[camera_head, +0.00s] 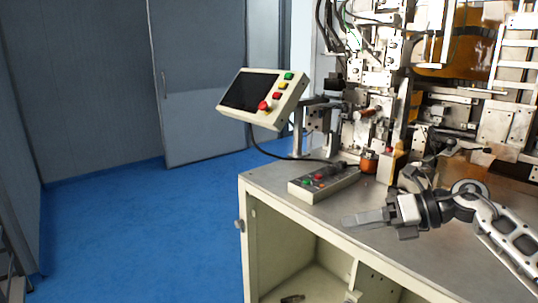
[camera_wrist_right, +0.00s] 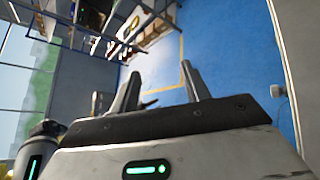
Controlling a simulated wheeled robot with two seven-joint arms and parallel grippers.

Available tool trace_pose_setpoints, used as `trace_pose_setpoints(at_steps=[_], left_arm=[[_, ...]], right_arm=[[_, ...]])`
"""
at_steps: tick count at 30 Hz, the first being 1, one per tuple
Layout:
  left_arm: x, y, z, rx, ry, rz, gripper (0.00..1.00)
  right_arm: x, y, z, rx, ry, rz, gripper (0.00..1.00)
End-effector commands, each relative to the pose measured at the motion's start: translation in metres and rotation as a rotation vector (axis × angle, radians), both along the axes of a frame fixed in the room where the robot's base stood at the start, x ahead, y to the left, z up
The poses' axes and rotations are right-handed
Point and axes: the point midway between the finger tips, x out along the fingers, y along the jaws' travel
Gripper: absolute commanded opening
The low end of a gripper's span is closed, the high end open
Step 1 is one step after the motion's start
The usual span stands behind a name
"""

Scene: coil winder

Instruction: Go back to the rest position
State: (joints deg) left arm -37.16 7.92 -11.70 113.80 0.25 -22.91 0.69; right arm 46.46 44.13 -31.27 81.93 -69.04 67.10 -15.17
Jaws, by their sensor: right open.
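My right gripper (camera_head: 368,218) reaches in from the right in the head view, above the front edge of the metal worktop. Its fingers point left and nothing is seen between them. In the right wrist view its two fingers (camera_wrist_right: 158,90) stand apart and empty, with blue floor beyond them. My left gripper does not show in either view. The coil winder machine (camera_head: 385,80) stands on the worktop behind my right arm, which hides part of its lower right side.
A control panel (camera_head: 262,97) with a dark screen and coloured buttons juts out left of the machine. A button box (camera_head: 323,182) lies on the worktop (camera_head: 270,180). Blue floor (camera_head: 140,230) is clear to the left, up to a grey door (camera_head: 200,80). Shelving (camera_wrist_right: 90,30) shows in the wrist view.

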Motion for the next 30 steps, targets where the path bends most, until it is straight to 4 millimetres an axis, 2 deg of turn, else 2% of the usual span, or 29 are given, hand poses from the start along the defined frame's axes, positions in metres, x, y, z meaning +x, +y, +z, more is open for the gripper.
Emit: trace_pose_setpoints(at_steps=[1,3,7,11,14,15,18,21,25,27,30], left_arm=[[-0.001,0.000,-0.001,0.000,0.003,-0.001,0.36],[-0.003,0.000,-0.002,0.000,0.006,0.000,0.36],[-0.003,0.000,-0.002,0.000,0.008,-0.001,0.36],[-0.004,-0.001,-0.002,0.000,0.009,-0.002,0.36],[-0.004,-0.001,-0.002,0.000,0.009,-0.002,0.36],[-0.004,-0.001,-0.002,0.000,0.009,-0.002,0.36],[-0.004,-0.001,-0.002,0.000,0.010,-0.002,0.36],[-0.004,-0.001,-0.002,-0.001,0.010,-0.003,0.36],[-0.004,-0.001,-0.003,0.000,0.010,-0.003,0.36],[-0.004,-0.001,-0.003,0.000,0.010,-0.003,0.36],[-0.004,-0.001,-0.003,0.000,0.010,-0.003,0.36]], right_arm=[[-0.012,0.031,-0.019,0.163,0.070,-0.016,0.47],[-0.023,0.060,-0.031,0.393,0.174,-0.080,0.47],[-0.040,0.083,-0.058,0.800,0.434,-0.283,0.47],[-0.060,0.075,-0.108,1.155,0.757,-0.579,0.47],[-0.090,0.059,-0.165,1.375,1.034,-0.864,0.47],[-0.106,0.053,-0.190,1.446,1.145,-0.986,0.47],[-0.151,0.043,-0.242,1.568,1.381,-1.254,0.47],[-0.194,0.039,-0.279,1.631,1.560,-1.469,0.47],[-0.235,0.039,-0.305,1.662,1.705,-1.647,0.47],[-0.246,0.040,-0.312,1.668,1.746,-1.696,0.47],[-0.252,0.040,-0.315,1.669,1.767,-1.723,0.47]])
